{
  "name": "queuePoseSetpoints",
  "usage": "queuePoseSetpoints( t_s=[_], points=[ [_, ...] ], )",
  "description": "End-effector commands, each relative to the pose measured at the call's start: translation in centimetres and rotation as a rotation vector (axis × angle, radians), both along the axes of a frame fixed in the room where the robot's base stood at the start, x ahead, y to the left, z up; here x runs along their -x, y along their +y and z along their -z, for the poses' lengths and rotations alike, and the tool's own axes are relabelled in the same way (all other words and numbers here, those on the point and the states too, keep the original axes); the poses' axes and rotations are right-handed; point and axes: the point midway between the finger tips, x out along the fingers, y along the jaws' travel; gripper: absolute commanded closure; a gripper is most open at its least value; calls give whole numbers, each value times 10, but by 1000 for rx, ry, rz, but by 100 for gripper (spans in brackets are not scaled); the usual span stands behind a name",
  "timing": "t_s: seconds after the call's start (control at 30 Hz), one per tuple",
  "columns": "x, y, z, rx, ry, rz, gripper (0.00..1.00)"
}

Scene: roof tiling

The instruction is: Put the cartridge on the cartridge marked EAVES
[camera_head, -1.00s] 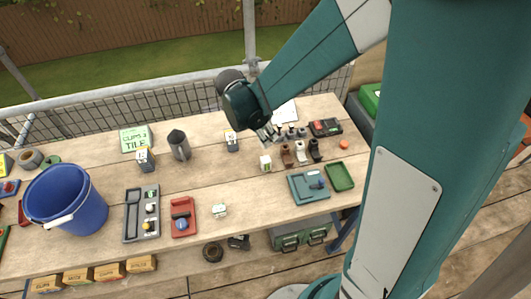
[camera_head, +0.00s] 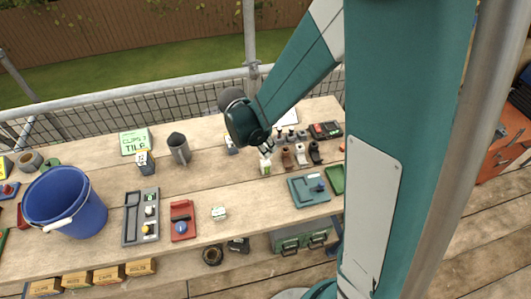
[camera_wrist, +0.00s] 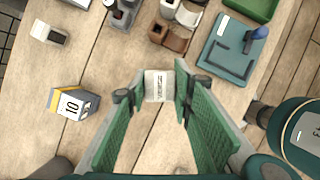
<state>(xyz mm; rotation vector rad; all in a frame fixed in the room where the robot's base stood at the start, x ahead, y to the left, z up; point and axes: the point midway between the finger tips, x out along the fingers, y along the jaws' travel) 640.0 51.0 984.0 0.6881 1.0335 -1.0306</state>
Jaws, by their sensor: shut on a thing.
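A small white cartridge (camera_wrist: 158,86) with dark print, too small to read, sits between the fingertips of my gripper (camera_wrist: 153,92) in the wrist view. My gripper is shut on it. In the head view the same cartridge (camera_head: 265,168) shows a green-marked face below my gripper (camera_head: 267,149), at or just above the bench top. A second small white block with green marking (camera_head: 219,213) stands alone near the front edge of the bench. It looks like another cartridge. I cannot read the word EAVES on either one.
A teal tray (camera_head: 309,190) and several brown, white and black holders (camera_head: 301,154) stand right of my gripper. A red tray (camera_head: 182,221), grey tray (camera_head: 141,217) and blue bucket (camera_head: 65,202) lie left. Bare planks lie between.

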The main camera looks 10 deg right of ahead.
Motion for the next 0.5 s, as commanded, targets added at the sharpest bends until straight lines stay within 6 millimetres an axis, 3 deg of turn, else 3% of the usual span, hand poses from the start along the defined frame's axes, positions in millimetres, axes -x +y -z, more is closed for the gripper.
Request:
queuePoseSetpoints(
  t_s=[0.5],
  points=[
    [0, 0, 37, 0, 0, 0, 88]
  ],
)
